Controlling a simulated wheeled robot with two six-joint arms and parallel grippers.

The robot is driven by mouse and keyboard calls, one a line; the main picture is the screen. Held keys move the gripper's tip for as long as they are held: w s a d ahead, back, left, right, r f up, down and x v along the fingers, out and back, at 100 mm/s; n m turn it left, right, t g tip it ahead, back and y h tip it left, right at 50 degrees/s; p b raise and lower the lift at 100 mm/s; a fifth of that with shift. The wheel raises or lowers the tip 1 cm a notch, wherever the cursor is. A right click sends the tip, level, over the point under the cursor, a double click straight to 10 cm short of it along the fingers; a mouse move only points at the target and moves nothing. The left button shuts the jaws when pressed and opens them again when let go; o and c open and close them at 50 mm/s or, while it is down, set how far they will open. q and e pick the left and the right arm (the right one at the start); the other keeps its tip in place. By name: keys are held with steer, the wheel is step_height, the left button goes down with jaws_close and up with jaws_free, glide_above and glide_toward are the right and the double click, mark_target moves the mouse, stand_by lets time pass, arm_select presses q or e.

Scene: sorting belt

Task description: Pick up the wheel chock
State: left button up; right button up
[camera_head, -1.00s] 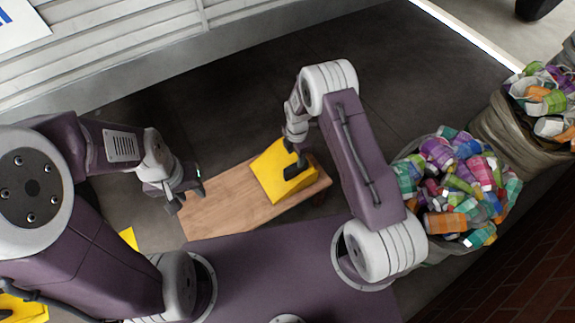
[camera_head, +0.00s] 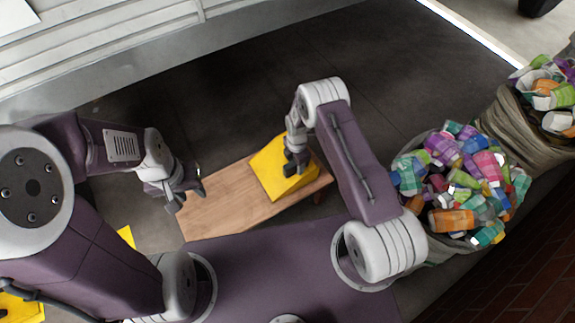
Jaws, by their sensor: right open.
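The yellow wheel chock (camera_head: 268,167) lies on the right end of a wooden board (camera_head: 215,205). My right gripper (camera_head: 294,167) is over the right part of the chock, with its fingers pointing down at it. The fingers hide a little of the chock, and I cannot tell whether they touch it. The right gripper is open. My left gripper (camera_head: 188,198) hangs by the board's left end, empty, with its two fingers apart.
Two sacks full of crumpled colourful cans and cups, a nearer one (camera_head: 440,258) and a farther one (camera_head: 510,135), stand at the right. More yellow pieces show at the lower left (camera_head: 20,308). The dark floor behind the board is clear.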

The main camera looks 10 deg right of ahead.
steer(key=shift+f, duration=0.25)
stand_by(0.4)
steer(key=shift+w, duration=0.1)
jaws_close()
